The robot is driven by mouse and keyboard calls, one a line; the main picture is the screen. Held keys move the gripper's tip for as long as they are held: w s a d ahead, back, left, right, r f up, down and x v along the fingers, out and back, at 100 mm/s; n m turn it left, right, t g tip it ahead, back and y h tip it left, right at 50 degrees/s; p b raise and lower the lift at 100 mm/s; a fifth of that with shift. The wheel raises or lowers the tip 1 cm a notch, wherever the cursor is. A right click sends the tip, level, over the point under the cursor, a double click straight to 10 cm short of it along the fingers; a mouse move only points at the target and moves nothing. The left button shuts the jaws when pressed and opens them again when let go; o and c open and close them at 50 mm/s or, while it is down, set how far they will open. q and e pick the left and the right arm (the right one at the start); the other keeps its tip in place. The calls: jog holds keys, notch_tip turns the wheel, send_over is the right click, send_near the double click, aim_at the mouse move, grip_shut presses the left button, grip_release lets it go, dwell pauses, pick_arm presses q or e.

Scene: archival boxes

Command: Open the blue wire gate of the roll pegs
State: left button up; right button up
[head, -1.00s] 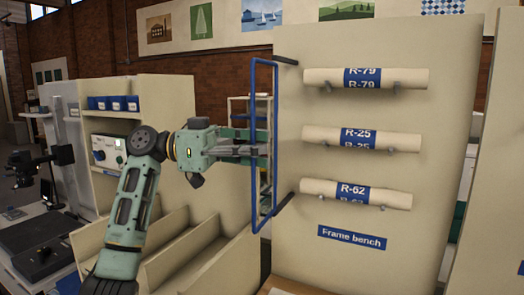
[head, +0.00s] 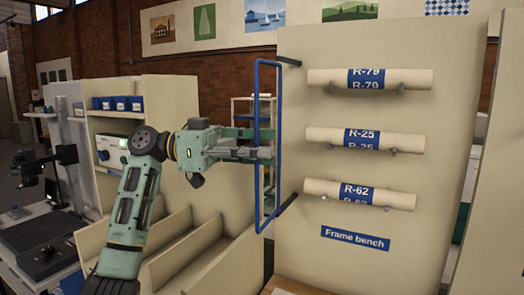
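The blue wire gate (head: 257,90) is a tall narrow frame at the left edge of the cream peg panel (head: 340,270) in the head view. It stands out from the panel on two dark brackets, seen nearly edge-on, and does not lie across the rolls. Three cream rolls with blue labels rest on pegs: R-79 (head: 415,79), R-25 (head: 410,142) and R-62 (head: 400,200). My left gripper (head: 270,143) is at the gate's mid-height, its fingers apart and overlapping the wire in view. Whether they touch it I cannot tell. My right gripper is out of view.
A cream shelf unit (head: 170,95) with blue bins and slanted dividers stands behind and below my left arm. A dark device on a bench (head: 45,240) is at far left. Another cream panel (head: 495,180) is at the right edge. Space before the rolls looks clear.

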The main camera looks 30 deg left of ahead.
pick_arm(q)
jog(key=v, duration=1.1)
jog(key=shift+a, duration=0.2)
jog(key=shift+f, duration=0.1)
